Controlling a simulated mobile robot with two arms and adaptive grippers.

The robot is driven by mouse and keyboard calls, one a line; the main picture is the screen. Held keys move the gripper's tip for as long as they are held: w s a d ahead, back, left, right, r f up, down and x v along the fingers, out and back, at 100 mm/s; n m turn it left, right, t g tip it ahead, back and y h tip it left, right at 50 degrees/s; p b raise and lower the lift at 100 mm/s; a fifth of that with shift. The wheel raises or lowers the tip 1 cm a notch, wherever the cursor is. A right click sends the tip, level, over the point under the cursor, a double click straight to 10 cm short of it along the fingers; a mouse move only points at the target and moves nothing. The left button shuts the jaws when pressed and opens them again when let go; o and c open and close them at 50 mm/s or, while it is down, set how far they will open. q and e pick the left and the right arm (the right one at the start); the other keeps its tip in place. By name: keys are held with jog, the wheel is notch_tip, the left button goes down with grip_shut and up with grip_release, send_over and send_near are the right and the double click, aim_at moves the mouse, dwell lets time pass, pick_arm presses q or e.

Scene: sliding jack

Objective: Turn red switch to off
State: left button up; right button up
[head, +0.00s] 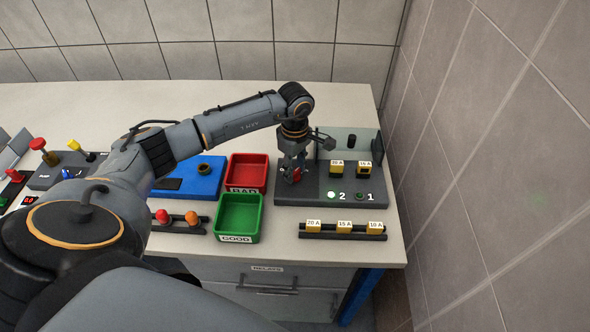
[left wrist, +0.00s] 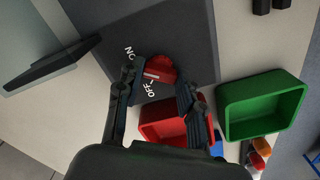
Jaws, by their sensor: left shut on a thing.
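The red switch (left wrist: 160,70) is a round knob with a pale pointer line on a dark panel, with ON and OFF printed beside it in the left wrist view. Its pointer line lies toward the OFF label. My left gripper (left wrist: 158,82) is shut on the knob, one finger on each side. In the head view my left gripper (head: 292,172) reaches down onto the left part of the dark grey test box (head: 312,194), and a bit of the red switch (head: 297,174) shows between its fingers. My right gripper is not in view.
A red BAD bin (head: 262,159) and a green GOOD bin (head: 239,232) stand left of the box. A rack (head: 326,234) with yellow relays is in front. Lamp 2 (head: 331,195) glows; lamp 1 (head: 360,196) is dark. A tiled wall (head: 480,170) rises at right.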

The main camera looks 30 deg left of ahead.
pick_arm(q)
jog(key=n+b, duration=0.2)
jog(key=n, duration=0.1)
jog(key=shift+f+n, duration=0.15)
jog(key=shift+n, duration=0.15)
jog(key=n+b, duration=0.2)
jog(key=n, duration=0.2)
jog(key=shift+n, duration=0.3)
jog(key=n+b, duration=0.2)
jog(key=n, duration=0.2)
jog(key=shift+r+n+b, duration=0.2)
jog(key=shift+n+b, duration=0.3)
jog(key=shift+n, duration=1.5)
jog(key=o, duration=1.2)
jog(key=shift+c, duration=0.2)
